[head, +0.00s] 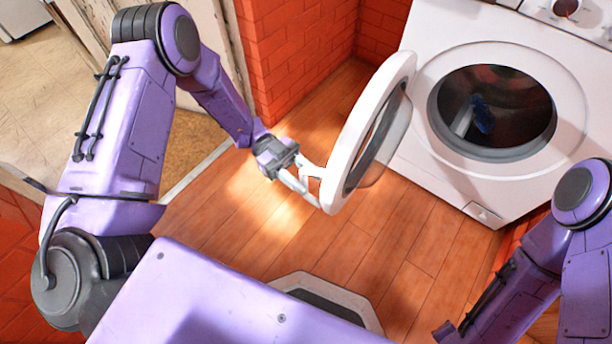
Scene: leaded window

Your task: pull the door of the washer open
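The white washer (435,148) stands at the upper right, with its round drum opening uncovered. Its round door (345,150), a white ring with a glass middle, is swung far open to the left, roughly edge-on to me. My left gripper (302,182) is at the door's near left rim, with its pale fingers at or against the edge. Whether the fingers are closed on the rim is too small to tell. My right arm comes in at the lower right; its gripper is not clearly visible.
A red brick wall (290,50) stands behind the door, left of the washer. The wooden floor (255,225) in front of the washer is clear. A doorway with a pale frame opens on the left. Something blue lies inside the drum (482,115).

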